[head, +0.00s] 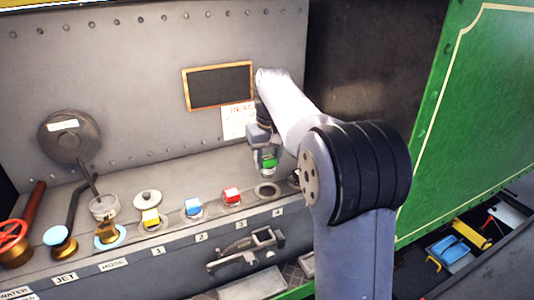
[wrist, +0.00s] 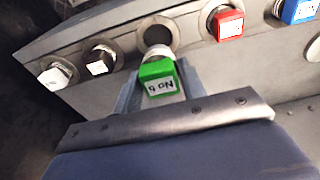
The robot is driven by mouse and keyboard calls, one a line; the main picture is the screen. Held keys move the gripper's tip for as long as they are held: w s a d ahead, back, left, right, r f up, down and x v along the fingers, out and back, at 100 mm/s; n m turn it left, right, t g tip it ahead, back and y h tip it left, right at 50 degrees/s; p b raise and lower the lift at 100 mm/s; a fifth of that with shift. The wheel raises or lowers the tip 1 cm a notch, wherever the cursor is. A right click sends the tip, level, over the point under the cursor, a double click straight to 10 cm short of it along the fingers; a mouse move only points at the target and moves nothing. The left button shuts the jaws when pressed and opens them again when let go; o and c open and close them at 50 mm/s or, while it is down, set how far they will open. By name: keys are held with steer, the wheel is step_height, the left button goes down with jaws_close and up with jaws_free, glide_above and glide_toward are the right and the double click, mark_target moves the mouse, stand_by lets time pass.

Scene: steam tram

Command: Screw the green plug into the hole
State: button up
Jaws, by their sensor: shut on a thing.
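The green plug (head: 269,163) has a square green head. My gripper (head: 264,150) is shut on it and holds it above the ledge. In the wrist view the plug (wrist: 158,72) shows a white label with dark lettering on its head and a pale metal end pointing away. The open round hole (head: 267,190) is in the sloping ledge, below the plug in the head view. In the wrist view the hole (wrist: 157,34) lies just beyond the plug's metal end, which overlaps its near rim. I cannot tell how far apart they are.
A red plug (head: 232,196), a blue plug (head: 193,207) and a yellow plug (head: 151,218) sit in the ledge left of the hole. Two white-headed plugs (wrist: 100,60) (wrist: 57,74) sit on its other side. Levers and a red handwheel (head: 12,234) stand farther left.

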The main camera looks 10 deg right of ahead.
mark_target(267, 177)
steer(key=shift+f, duration=1.75)
steer(key=shift+f+b, duration=0.85)
steer(key=shift+f, duration=0.55)
steer(key=shift+r+m+p, duration=0.1)
steer(key=shift+m+p, duration=0.3)
steer(key=shift+m, duration=1.6)
steer(key=shift+p, duration=0.3)
